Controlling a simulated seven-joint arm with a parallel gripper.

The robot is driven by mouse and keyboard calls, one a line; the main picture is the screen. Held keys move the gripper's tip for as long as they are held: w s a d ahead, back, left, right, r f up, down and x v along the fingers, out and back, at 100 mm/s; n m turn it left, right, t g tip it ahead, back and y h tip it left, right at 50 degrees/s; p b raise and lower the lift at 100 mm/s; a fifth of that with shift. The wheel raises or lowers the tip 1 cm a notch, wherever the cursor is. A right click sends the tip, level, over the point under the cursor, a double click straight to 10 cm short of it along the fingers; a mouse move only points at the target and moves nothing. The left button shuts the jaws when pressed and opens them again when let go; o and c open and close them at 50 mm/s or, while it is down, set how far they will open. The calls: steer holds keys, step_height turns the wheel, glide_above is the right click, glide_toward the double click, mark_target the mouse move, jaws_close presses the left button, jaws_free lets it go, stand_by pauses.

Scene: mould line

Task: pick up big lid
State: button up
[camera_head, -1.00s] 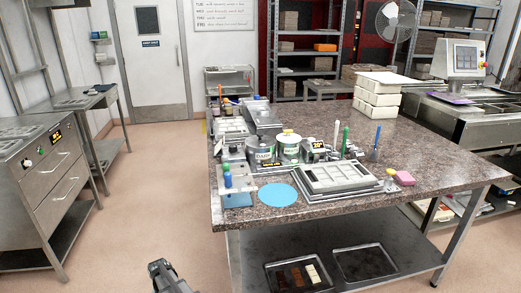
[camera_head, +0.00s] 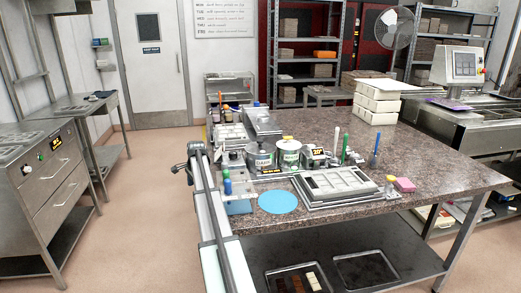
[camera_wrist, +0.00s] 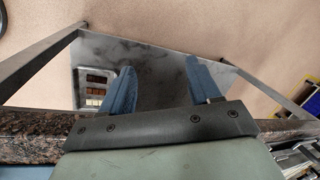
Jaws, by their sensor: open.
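Two grey pots stand side by side on the table, a left pot (camera_head: 262,158) and a right pot (camera_head: 289,154), both with covered tops. I cannot tell which thing is the big lid. My gripper shows at the left of the table in the head view (camera_head: 181,169), apart from the pots. In the wrist view its two blue fingers (camera_wrist: 160,68) are spread with nothing between them. They point down past the table edge toward the lower shelf.
A blue disc (camera_head: 278,202) lies near the table's front edge. A grey mould tray (camera_head: 345,186) is right of it. A holder with blue and green bottles (camera_head: 238,204) stands close to my arm. The table's right half is mostly clear.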

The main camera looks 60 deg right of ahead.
steer(key=s+d+r+m+t+h, duration=0.1)
steer(key=s+d+r+m, duration=0.1)
steer(key=d+r, duration=0.75)
steer(key=s+d+r+m, duration=0.3)
steer(key=d+r, duration=0.4)
steer(key=r, duration=0.5)
steer(key=s+d+r+m, duration=0.1)
steer(key=s+d+r, duration=0.2)
steer(key=s, duration=0.3)
steer(key=s+d+r+m+y, duration=0.1)
steer(key=s+d+r, duration=0.2)
steer(key=s, duration=0.3)
steer(key=s+d+r+m, duration=0.2)
steer(key=s+d+r, duration=0.1)
steer(key=s+r, duration=0.15)
glide_above(261, 140)
steer(key=s, duration=0.2)
step_height(261, 140, down, 8)
steer(key=shift+g, duration=0.3)
steer(key=shift+a+x, duration=0.2)
steer(key=shift+x, duration=3)
steer(key=shift+s, duration=0.1)
jaws_close()
